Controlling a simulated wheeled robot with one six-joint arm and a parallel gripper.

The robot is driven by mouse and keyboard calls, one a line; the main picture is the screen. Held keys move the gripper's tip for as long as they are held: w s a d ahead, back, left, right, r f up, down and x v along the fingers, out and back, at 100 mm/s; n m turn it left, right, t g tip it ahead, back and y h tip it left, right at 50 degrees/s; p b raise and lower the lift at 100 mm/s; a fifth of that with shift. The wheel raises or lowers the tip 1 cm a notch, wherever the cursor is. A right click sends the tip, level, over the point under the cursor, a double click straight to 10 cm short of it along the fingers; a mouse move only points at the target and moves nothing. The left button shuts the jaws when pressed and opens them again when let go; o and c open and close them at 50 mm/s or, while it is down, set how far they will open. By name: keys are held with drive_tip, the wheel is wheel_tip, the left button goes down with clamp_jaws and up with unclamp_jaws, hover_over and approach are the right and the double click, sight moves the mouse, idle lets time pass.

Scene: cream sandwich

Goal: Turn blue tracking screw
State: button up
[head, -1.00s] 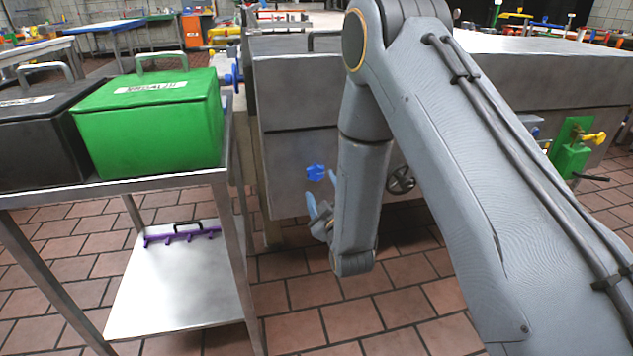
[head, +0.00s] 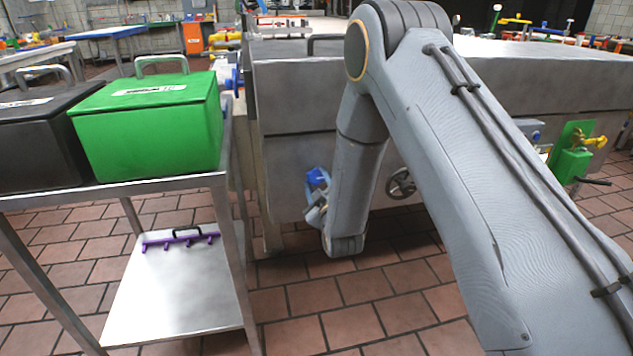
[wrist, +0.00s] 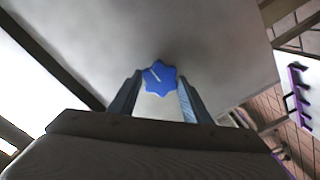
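The blue tracking screw (head: 316,177) is a star-shaped knob on the front of the grey metal machine. It also shows in the wrist view (wrist: 159,77), with a short white line on its face. My gripper (head: 319,190) is at the knob in the head view. In the wrist view, my gripper (wrist: 160,93) has its two fingers apart, one on each side of the knob near their tips. I cannot tell whether either finger touches it. My arm hides part of the machine front.
A metal cart (head: 195,182) on the left carries a green box (head: 150,125) and a black box (head: 35,140). A purple rack (head: 180,240) lies on its lower shelf. A dark handwheel (head: 401,183) is right of my forearm. Tiled floor is open below.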

drive_tip(key=shift+c, duration=1.3)
drive_tip(key=shift+m, duration=0.3)
